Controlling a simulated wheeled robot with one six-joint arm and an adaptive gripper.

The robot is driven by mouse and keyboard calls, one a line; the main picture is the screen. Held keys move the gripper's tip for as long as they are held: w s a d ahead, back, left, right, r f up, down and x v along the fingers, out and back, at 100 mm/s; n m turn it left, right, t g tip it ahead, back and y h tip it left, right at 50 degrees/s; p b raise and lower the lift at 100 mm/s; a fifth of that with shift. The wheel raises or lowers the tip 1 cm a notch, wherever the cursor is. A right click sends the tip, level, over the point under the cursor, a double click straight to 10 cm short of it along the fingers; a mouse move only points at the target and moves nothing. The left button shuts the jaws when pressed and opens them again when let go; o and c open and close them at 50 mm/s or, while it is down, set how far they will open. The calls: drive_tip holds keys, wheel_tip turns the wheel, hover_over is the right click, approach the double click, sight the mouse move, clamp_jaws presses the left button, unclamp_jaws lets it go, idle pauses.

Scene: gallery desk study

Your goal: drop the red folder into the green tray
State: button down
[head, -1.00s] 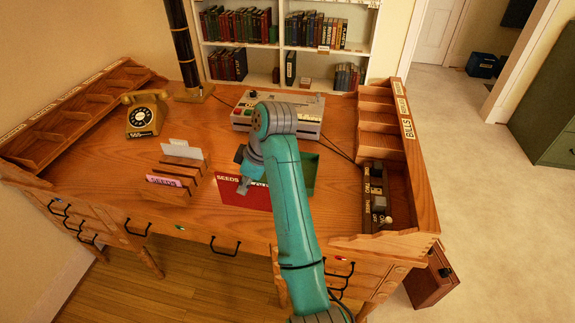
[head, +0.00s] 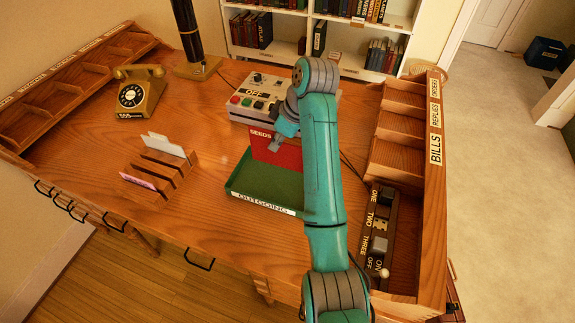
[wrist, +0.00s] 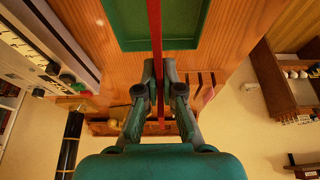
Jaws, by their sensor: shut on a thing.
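The red folder (head: 270,151), marked SEEDS, stands upright in my gripper (head: 283,138). In the wrist view, the folder (wrist: 154,30) shows edge-on as a thin red strip between the two fingers of my gripper (wrist: 154,88). The green tray (head: 240,180), marked OUTGOING on its front, sits on the desk. In the head view the folder shows at the back part of the tray; I cannot tell whether its lower edge touches the tray. The wrist view also shows the green tray (wrist: 120,35) beyond the folder. My arm hides the tray's right side.
A grey control box (head: 250,97) with buttons stands close behind the tray. A wooden rack (head: 155,172) with cards is to the left, a yellow phone (head: 137,92) further left. A switch strip (head: 378,228) and a pigeonhole unit (head: 400,125) stand at the right.

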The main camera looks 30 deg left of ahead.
wheel_tip(320, 180, down, 6)
drive_tip(key=shift+w, duration=0.35)
idle(0.4)
drive_tip(key=c, duration=1.2)
unclamp_jaws()
drive_tip(key=shift+c, duration=0.2)
drive_tip(key=shift+r, duration=0.1)
